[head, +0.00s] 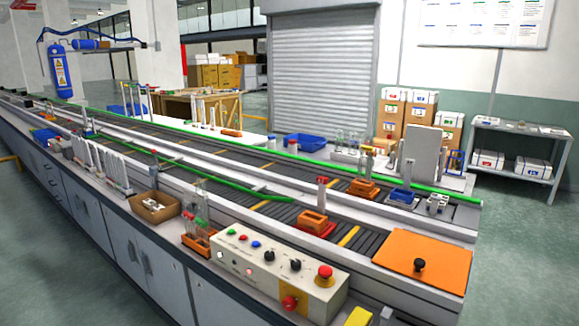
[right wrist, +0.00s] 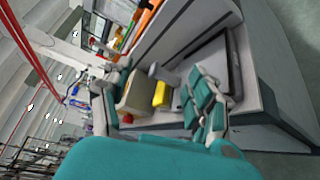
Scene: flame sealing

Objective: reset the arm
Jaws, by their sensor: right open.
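My right gripper (right wrist: 152,80) shows in the right wrist view, with teal pads on its fingers. It is open, with a wide gap between the fingers and nothing held in it. Beyond the gap are the beige control box (right wrist: 136,98) and a yellow block (right wrist: 161,94), apart from the fingers as far as I can tell. In the head view neither gripper shows. There, the control box (head: 262,268) with coloured buttons and red knobs stands on the front ledge, and the yellow block (head: 359,316) is at the bottom edge.
A conveyor line (head: 372,236) runs diagonally across the head view. An orange plate (head: 425,272) with a black knob covers its near right end. A tube rack (head: 198,240) and a cardboard box (head: 154,207) stand on the front ledge. Open floor (head: 520,230) lies to the right.

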